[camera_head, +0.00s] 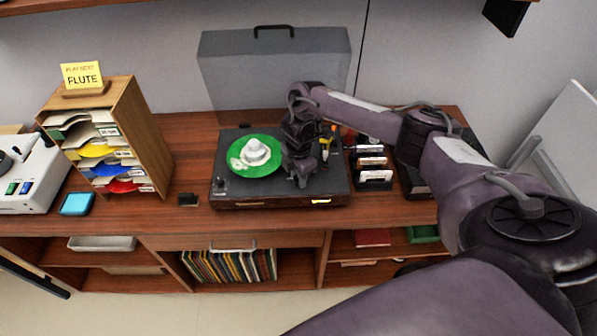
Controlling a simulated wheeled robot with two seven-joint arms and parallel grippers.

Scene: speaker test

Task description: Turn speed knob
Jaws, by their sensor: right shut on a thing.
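The turntable (237,198) stands on the wooden cabinet, with a green record (237,168) on its platter and a white hat-shaped piece (256,152) on the record. My right gripper (301,181) points down at the deck right of the record. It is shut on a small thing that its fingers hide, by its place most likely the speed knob. The knob's setting cannot be seen. A small grey knob (221,183) shows at the deck's front left corner. My left gripper is not in view.
A clear lid (275,70) stands raised behind the deck. A wooden sorter (140,130) with a "FLUTE" card (82,76), a blue box (76,204) and a white device (28,178) stand left. A black rack (374,182) is close right of the deck.

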